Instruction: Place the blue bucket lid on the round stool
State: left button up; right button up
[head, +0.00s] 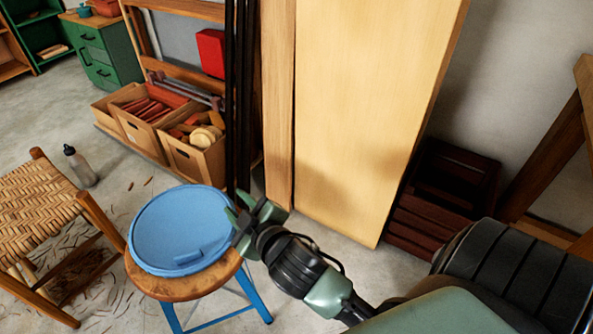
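The blue bucket lid (178,226) is a round, shallow disc with a raised rim and a small tab near its front edge. It lies over the wooden seat of the round stool (190,287), set a little toward the back left. The seat shows along the front and right. I cannot tell whether the lid rests fully on it. My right gripper (236,218) is at the lid's right rim, with its fingertips touching or overlapping the rim. Whether they are closed on it is unclear. My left gripper is out of view.
A woven-seat chair (32,213) stands close on the left. A bottle (80,167) is on the floor behind it. Wooden bins (148,130) and a tall pale board (365,100) stand behind the stool. Dark red crates (440,205) are at right. Shavings litter the floor.

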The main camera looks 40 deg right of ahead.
jog(key=s+f+m+g, duration=0.2)
jog(key=s+f+g, duration=0.3)
jog(key=s, duration=0.4)
jog(key=s+f+m+g+y, duration=0.1)
jog(key=s+f+g, duration=0.3)
jog(key=s+f, duration=0.4)
jog(key=s+m, duration=0.1)
jog(key=s, duration=0.1)
jog(key=shift+s+f+g, duration=0.2)
jog(key=shift+s+g, duration=0.1)
jog(key=shift+g, duration=0.1)
